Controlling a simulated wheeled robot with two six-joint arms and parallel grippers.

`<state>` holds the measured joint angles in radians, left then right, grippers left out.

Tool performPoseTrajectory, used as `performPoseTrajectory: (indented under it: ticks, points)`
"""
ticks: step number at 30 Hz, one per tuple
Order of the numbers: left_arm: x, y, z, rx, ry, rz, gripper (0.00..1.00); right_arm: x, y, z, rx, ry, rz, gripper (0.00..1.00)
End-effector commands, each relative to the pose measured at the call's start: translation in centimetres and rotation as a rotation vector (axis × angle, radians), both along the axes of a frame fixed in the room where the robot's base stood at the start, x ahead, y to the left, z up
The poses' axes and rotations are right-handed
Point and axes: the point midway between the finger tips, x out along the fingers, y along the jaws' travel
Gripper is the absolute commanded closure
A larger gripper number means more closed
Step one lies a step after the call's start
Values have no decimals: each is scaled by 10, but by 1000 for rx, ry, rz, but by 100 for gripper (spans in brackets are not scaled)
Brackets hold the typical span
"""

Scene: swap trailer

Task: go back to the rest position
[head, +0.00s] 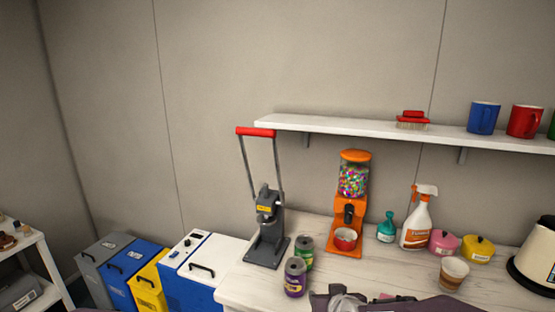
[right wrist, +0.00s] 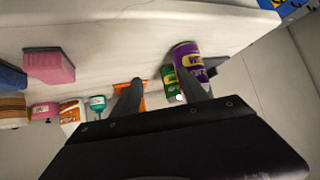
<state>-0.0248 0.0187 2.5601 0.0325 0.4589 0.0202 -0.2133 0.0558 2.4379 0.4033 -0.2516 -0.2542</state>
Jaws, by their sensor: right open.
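My right gripper (right wrist: 160,92) is open, with its two dark fingers apart in the right wrist view and nothing seen held between them. A purple can (right wrist: 187,58) and a green can (right wrist: 169,80) stand beyond the fingers there; whether a finger touches the purple can I cannot tell. In the head view the purple can (head: 295,277) and the green can (head: 305,252) stand upright near the counter's front left. Dark parts, likely of my right arm, show at the bottom edge of the head view. My left gripper is not in view.
A pink sponge (right wrist: 48,65) shows in the wrist view. A shelf (head: 350,126) with mugs hangs above. Coloured bins (head: 150,285) stand left.

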Motion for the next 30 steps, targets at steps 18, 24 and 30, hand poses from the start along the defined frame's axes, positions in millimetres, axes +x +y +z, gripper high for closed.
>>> performPoseTrajectory:
  ticks: [18,24,30]
  points:
    - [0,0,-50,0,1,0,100,-166,-62,-146,-50,702,-40,49]
    - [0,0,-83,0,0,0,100,-175,-58,-182,-41,745,-43,49]
    - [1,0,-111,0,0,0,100,-183,-55,-213,-34,783,-46,49]
